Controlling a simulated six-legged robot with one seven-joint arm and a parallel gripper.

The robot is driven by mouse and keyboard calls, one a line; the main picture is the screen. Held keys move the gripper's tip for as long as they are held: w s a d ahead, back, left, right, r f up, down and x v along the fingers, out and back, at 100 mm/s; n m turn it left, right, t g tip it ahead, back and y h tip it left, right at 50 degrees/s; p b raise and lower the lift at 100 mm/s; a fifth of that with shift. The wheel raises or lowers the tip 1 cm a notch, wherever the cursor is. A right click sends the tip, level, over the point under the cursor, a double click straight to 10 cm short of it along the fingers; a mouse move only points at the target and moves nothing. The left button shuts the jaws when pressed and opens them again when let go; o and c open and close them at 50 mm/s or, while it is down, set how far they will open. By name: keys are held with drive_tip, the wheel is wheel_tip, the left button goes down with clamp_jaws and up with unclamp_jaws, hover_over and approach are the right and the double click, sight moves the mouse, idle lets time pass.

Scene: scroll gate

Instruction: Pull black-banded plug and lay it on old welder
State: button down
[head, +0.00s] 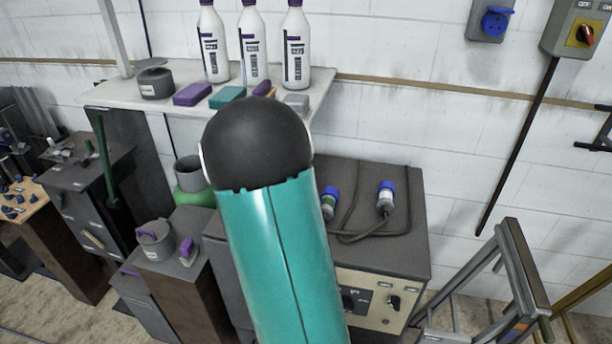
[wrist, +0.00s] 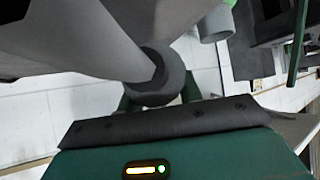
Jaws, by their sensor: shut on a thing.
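The old welder (head: 378,240) is a dark-topped box with a beige front panel, right of my arm in the head view. Two blue-ended plugs lie on its top: one with a green band (head: 329,203), one with a pale band (head: 386,198). A dark cable curls between them. In the wrist view my gripper (wrist: 158,98) is shut on a grey cylindrical thing with a dark round collar (wrist: 156,84). I cannot tell whether this is the black-banded plug. My gripper is hidden behind my arm in the head view.
A blue wall socket (head: 495,20) and a switch box (head: 576,32) are at upper right. A shelf (head: 330,88) with several bottles and blocks stands behind. A metal frame (head: 520,265) is right of the welder.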

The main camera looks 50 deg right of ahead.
drive_tip(key=s+d+m, duration=0.1)
drive_tip(key=s+d, duration=0.2)
drive_tip(key=d, duration=0.1)
drive_tip(key=s+d+m+g+h, duration=0.1)
drive_tip(key=s+d, duration=0.3)
drive_tip(key=s+d+h, duration=0.1)
drive_tip(key=s+d, duration=0.2)
drive_tip(key=s, duration=0.1)
drive_tip(key=shift+d+f+m+g, duration=0.4)
drive_tip(key=shift+w+f, duration=0.1)
drive_tip(key=shift+f, duration=2.65)
drive_tip(key=c, duration=0.9)
unclamp_jaws()
drive_tip(key=v, duration=1.4)
drive_tip(key=shift+d, duration=0.1)
